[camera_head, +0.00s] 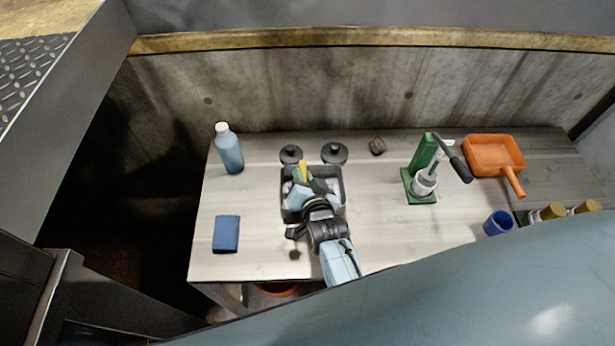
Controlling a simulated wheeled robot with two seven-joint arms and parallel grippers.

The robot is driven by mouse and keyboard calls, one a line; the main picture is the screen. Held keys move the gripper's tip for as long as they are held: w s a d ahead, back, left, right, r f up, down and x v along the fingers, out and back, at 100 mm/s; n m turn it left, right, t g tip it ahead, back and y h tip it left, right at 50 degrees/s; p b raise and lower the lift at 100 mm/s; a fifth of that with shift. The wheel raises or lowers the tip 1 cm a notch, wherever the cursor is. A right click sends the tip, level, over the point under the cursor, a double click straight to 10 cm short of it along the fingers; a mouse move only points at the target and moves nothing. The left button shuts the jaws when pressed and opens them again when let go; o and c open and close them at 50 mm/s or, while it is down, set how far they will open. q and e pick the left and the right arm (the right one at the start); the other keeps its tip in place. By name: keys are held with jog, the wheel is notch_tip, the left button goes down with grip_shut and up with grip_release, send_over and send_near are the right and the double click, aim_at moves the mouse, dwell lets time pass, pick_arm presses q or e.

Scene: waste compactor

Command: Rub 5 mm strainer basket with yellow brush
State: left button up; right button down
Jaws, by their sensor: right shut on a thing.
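My right gripper (314,192) reaches over a dark grey tray (343,190) on the workbench. It is shut on what looks like the yellow brush (302,171), whose yellow part shows just past the fingers. The gripper and wrist hide much of the tray's inside, and pale pieces show in it. A small dark open piece (377,146) at the back of the bench may be the strainer basket; it is too small to tell its mesh. Whether the brush touches anything in the tray cannot be told. My left gripper is not in view.
Two black round pieces with knobs (291,154) (335,152) stand behind the tray. A blue bottle (229,152) and blue cloth (227,234) are left. A green lever press (422,170), orange pan (494,155) and blue cup (497,223) are right. A concrete wall bounds the back.

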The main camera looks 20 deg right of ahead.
jog(key=shift+r, duration=0.1)
notch_tip(320, 180, up, 6)
jog(key=p, duration=0.6)
jog(key=shift+r+p, duration=0.75)
jog(key=shift+p, duration=0.15)
jog(key=shift+r+p, duration=0.35)
jog(key=shift+r, duration=0.35)
